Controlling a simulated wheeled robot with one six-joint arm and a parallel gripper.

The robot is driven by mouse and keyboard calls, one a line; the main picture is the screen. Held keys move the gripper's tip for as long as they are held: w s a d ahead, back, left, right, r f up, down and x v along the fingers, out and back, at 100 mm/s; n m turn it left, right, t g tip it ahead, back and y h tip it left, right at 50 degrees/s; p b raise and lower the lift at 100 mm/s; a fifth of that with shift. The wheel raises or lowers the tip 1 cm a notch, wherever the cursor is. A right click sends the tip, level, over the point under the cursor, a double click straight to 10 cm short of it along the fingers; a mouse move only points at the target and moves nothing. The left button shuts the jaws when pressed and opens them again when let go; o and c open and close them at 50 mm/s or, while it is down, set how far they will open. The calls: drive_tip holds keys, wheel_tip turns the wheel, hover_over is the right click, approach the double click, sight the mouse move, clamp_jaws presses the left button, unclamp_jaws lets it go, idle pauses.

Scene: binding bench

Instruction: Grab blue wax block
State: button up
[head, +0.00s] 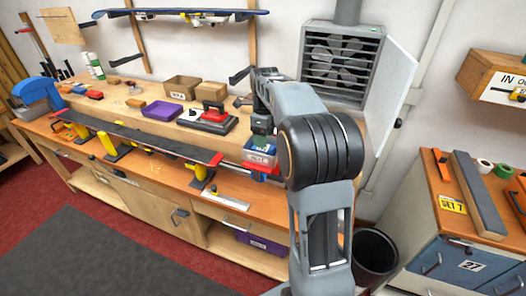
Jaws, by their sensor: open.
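My gripper (262,126) points down above the right part of the workbench, mostly hidden by my own arm. It is over a small blue container (259,158) with a pale label, and a green piece (260,142) shows just under it. I cannot tell whether the jaws touch anything there. I see no block that I can clearly name as the blue wax block; small pieces in the blue container are too small to make out.
A long dark board (150,142) lies along the bench front on yellow-and-black supports. Behind it are a purple tray (161,110), cardboard bins (182,88) and a red-and-black tool (208,120). A fan unit (341,65) stands behind; a blue cabinet (465,262) is at right.

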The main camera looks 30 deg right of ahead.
sight(263, 151)
drive_tip(key=shift+f+p, duration=0.45)
drive_tip(key=shift+f, duration=2.15)
drive_tip(key=shift+c, duration=0.3)
drive_tip(key=c, duration=0.6)
drive_tip(key=shift+r, duration=0.1)
drive_tip(key=shift+c, duration=0.2)
